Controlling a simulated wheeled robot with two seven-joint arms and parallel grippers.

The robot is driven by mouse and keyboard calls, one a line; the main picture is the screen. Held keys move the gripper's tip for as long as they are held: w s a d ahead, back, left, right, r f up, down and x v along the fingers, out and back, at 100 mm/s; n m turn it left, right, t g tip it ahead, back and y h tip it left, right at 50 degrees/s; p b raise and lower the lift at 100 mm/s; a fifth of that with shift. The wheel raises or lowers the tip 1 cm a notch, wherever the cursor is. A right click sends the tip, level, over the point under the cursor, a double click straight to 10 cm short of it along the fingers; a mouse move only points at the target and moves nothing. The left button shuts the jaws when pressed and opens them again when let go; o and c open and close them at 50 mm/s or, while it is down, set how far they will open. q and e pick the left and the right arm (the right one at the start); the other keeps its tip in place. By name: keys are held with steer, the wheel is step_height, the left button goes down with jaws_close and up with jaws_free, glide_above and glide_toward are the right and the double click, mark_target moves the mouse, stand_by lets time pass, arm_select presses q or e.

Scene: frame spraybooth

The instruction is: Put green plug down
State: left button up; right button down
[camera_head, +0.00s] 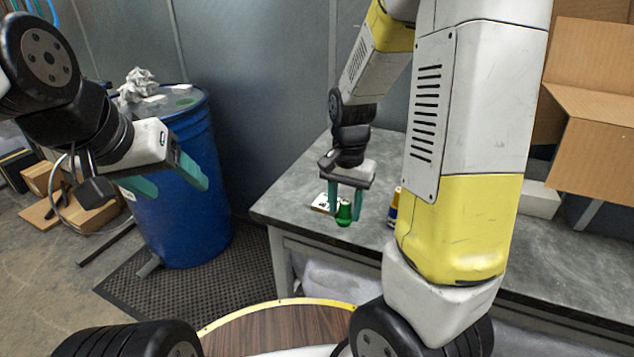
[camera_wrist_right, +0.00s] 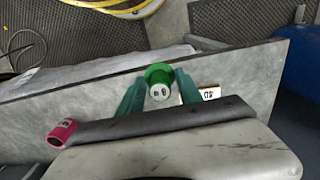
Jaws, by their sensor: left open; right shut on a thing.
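The green plug (camera_head: 344,213) is between the teal fingers of my right gripper (camera_head: 346,206), over the left end of the grey workbench (camera_head: 290,205). I cannot tell whether the plug touches the bench top. My left gripper (camera_head: 165,187) is open and empty, in front of the blue barrel at the left.
A white marked card (camera_head: 323,203) lies just left of the plug. A yellow and blue item (camera_head: 394,208) stands to the right, partly hidden by my arm. A pink-ended item (camera_wrist_right: 62,133) shows in the wrist view. The blue barrel (camera_head: 190,215) stands left. Cardboard boxes (camera_head: 590,150) are at right.

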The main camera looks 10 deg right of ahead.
steer(key=w, duration=0.4)
steer(key=w+f, duration=0.1)
steer(key=w, duration=0.8)
steer(key=shift+w+d+f, duration=0.15)
steer(key=shift+w+f, duration=0.1)
steer(key=shift+w, duration=0.15)
steer(key=shift+f, duration=1.7)
steer(key=shift+f, duration=0.15)
steer(key=c, duration=0.8)
jaws_free()
